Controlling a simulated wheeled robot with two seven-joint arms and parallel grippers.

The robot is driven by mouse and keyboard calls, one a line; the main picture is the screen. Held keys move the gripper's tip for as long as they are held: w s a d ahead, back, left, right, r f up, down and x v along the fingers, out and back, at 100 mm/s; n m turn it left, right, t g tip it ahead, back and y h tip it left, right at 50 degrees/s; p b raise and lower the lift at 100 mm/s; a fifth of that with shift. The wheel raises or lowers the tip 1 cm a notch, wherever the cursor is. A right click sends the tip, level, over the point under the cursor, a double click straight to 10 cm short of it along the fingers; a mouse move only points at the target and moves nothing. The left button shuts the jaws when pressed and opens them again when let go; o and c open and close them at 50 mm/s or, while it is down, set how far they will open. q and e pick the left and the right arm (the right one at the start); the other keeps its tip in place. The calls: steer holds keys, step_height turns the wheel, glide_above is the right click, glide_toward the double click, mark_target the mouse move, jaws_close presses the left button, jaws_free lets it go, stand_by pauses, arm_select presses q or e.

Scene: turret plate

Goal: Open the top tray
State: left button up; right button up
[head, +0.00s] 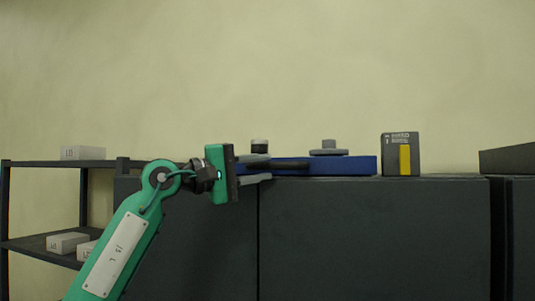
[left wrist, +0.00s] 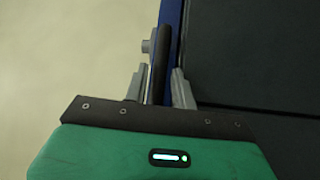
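A flat blue tray-like body (head: 345,165) lies on top of a dark cabinet (head: 375,235), with a black bar handle (head: 292,165) at its left. A grey round disc with a knob (head: 329,147) sits on it. No separate top tray can be made out. My left gripper (head: 262,168) reaches in from the left, level with the handle. In the left wrist view its two grey fingers (left wrist: 160,88) stand apart on either side of the black handle (left wrist: 161,60), with narrow gaps showing. The blue edge (left wrist: 172,14) shows beyond. My right gripper is out of view.
A dark box with a yellow front patch (head: 402,155) stands right of the blue body. A dark shelf rack (head: 40,243) with several white boxes (head: 82,153) is at the left. A dark sloped object (head: 508,160) is at the far right.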

arm_select(q)
steer(key=shift+p+x, duration=0.35)
steer(key=shift+x, duration=0.75)
jaws_close()
steer(key=shift+f, duration=0.1)
steer(key=shift+s+a+f+b, duration=0.2)
steer(key=shift+s+b, duration=0.2)
steer(key=shift+b, duration=0.2)
steer(key=s+a+b, duration=0.3)
steer(key=s+b, duration=0.2)
steer(key=s, duration=0.4)
steer(key=s+a+b, duration=0.3)
steer(key=s+b, duration=0.3)
steer(key=s, duration=0.4)
steer(key=shift+b, duration=0.3)
steer(key=shift+r, duration=0.15)
